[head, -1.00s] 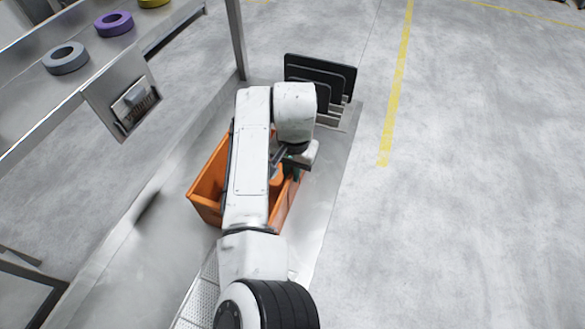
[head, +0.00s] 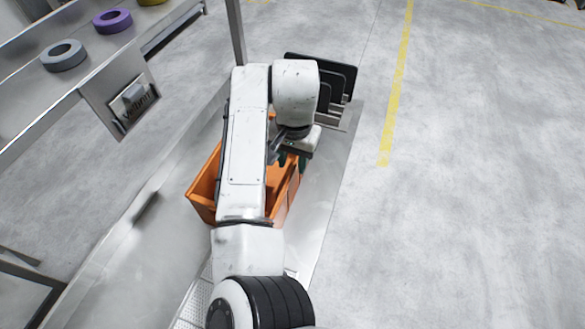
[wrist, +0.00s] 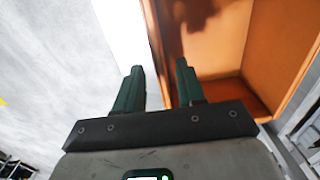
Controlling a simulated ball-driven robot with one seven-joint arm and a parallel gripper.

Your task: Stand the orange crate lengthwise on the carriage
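The orange crate (head: 203,187) stands open side up on the metal surface, partly hidden behind my arm. Its inside and one wall also show in the wrist view (wrist: 222,40). My gripper (head: 292,160) is over the crate's right long wall. In the wrist view its two green fingers (wrist: 160,68) are apart, with nothing held between them. The crate's wall edge runs up the picture between the fingertips; I cannot tell how far above it they are. A perforated metal plate (head: 192,306) shows at the lower left of my arm; I cannot tell whether it is the carriage.
A rack with black upright plates (head: 338,75) stands just beyond the crate. A raised metal shelf (head: 90,75) at left carries grey (head: 63,55) and purple (head: 113,20) rings. A post (head: 236,35) rises behind. The floor at right is clear, with a yellow line (head: 396,90).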

